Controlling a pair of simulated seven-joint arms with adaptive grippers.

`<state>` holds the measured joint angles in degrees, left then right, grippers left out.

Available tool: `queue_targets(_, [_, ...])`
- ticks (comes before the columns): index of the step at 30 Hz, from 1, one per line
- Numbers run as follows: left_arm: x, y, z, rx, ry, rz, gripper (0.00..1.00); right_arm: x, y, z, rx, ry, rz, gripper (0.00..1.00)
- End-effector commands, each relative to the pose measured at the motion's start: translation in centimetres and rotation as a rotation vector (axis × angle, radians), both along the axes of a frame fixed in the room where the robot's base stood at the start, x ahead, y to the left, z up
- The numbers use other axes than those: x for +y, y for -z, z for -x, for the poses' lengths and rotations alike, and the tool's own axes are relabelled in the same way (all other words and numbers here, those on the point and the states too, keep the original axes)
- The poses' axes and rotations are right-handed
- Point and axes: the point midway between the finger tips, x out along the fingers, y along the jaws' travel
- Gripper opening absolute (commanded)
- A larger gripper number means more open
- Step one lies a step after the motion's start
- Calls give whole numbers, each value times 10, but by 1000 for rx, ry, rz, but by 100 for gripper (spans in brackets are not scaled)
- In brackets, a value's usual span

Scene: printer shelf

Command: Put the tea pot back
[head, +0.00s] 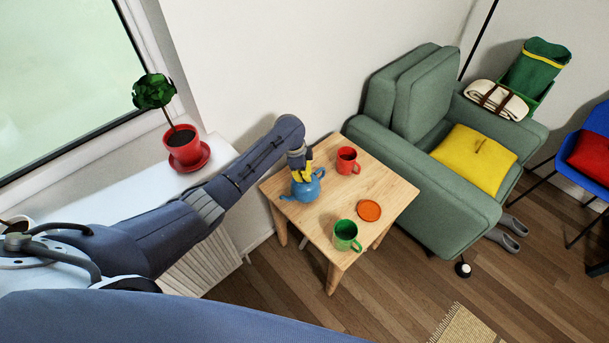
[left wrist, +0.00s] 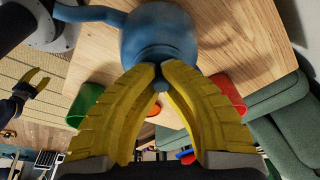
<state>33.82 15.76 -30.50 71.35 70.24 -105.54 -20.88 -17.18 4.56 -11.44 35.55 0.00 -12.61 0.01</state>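The blue tea pot (head: 305,189) is at the left part of the small wooden table (head: 325,220); I cannot tell whether its base touches the top. My left gripper (head: 301,172) reaches it from above. In the left wrist view the yellow fingertips (left wrist: 159,72) close in on the small knob of the tea pot (left wrist: 160,35), with the knob between them. The fingers hide part of the lid. My right gripper (left wrist: 34,80) shows only in the left wrist view, at the left edge, with its yellow fingers apart and empty.
On the table are a red mug (head: 347,161) behind the tea pot, an orange coaster (head: 369,210) and a green mug (head: 345,236) near the front. A green armchair (head: 405,170) stands right of the table. A potted plant (head: 184,147) sits on the white sill at left.

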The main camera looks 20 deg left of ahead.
Motion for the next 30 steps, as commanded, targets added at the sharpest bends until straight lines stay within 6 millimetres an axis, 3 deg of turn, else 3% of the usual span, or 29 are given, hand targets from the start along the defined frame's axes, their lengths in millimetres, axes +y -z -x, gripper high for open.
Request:
queue_targets(1, [0, 0, 0, 0, 0, -1, 8, 1, 0, 0, 0, 0, -1, 44])
queue_targets(6, [1, 0, 0, 1, 0, -2, 27, 1, 0, 0, 0, 0, -1, 44])
queue_targets(17, [1, -4, 0, 0, 2, -2, 27, 1, 0, 0, 0, 0, -1, 44])
queue_targets(30, [15, -73, 4, -4, 2, -3, 27, 1, 0, 0, 0, 0, -1, 44])
